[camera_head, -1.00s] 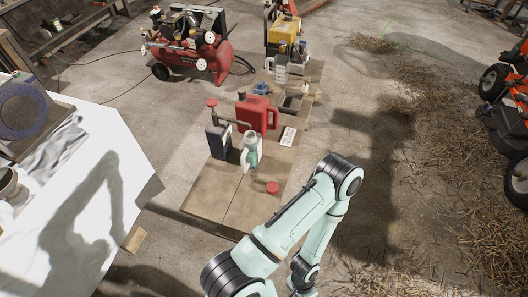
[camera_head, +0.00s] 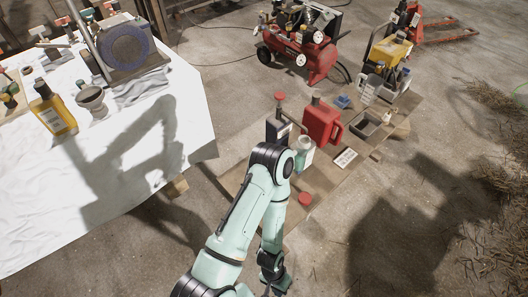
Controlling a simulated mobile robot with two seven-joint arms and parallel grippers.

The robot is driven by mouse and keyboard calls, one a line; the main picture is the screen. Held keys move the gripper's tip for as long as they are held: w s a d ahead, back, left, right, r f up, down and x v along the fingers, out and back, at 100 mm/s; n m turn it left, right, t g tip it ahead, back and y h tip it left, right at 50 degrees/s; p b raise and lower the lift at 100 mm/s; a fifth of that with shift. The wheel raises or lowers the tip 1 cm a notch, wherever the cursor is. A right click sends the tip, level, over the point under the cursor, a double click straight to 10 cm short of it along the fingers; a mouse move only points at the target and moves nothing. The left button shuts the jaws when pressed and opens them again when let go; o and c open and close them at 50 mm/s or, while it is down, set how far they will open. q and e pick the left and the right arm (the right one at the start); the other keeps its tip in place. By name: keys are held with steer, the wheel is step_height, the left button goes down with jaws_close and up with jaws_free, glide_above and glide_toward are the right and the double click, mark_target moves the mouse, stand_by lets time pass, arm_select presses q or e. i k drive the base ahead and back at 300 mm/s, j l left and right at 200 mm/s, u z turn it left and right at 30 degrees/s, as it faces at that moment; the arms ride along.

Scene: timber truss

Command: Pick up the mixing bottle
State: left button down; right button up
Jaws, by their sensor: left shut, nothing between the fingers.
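The mixing bottle (camera_head: 304,154), as I take it, is a small pale bottle with greenish contents. It stands upright on a low wooden board (camera_head: 318,186) on the floor, between a dark container (camera_head: 277,130) and a red jug (camera_head: 322,122). The elbow of my left arm covers part of its lower left. My left gripper (camera_head: 276,288) is at the bottom edge, partly cut off, pointing down. It is shut and empty, well apart from the bottle on the near side. My right gripper is not in view.
A red cap (camera_head: 305,199) and a white label card (camera_head: 345,159) lie on the board. A grey tray (camera_head: 369,124) and a yellow machine (camera_head: 391,51) are farther back. A white-covered table (camera_head: 150,150) stands left, with a yellow bottle (camera_head: 53,108). A red compressor (camera_head: 312,55) is behind.

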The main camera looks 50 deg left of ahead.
mark_target(302, 150)
steer(key=i+u, duration=0.1)
steer(key=u, duration=0.35)
steer(key=l+u, duration=0.1)
steer(key=u, duration=0.3)
steer(key=i+l+u, duration=0.1)
steer(key=u, duration=0.35)
steer(key=l+u, duration=0.1)
steer(key=u, duration=0.35)
steer(key=i, duration=0.05)
